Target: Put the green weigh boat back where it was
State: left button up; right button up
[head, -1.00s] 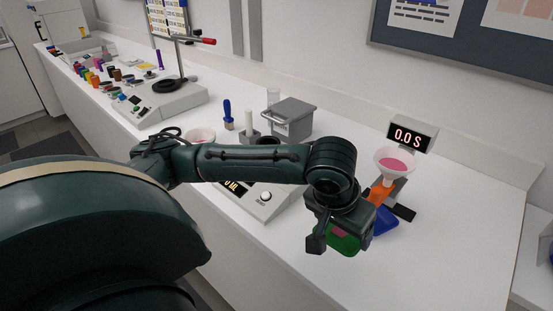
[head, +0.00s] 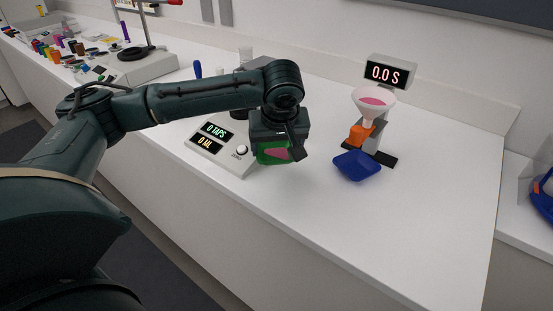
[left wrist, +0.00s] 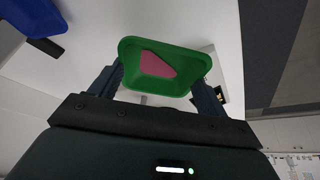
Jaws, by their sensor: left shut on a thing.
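The green weigh boat (head: 268,155) hangs in my left gripper (head: 279,150) above the front part of the white bench. In the left wrist view the boat (left wrist: 190,90) sits between the two fingers of my left gripper (left wrist: 163,88). It holds a pink patch of material (left wrist: 158,64). In the head view the gripper covers part of the boat, and it is close in front of the white device with the TAPS and ML display (head: 217,148). My right gripper is not in view.
A blue weigh boat (head: 357,166) lies on the bench below a funnel with pink content (head: 373,101) on a stand. A timer display (head: 389,73) reads 0.0 S. The bench right of the blue boat is clear. Several colored jars stand far left.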

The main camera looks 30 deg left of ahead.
aim_at(276, 158)
pick_arm(q)
notch_tip(276, 158, down, 3)
jog(key=shift+f, duration=0.2)
jog(key=shift+f, duration=0.15)
jog(key=shift+f, duration=0.3)
jog(key=o, duration=1)
jog(key=shift+c, duration=0.2)
jog(key=shift+r, duration=0.1)
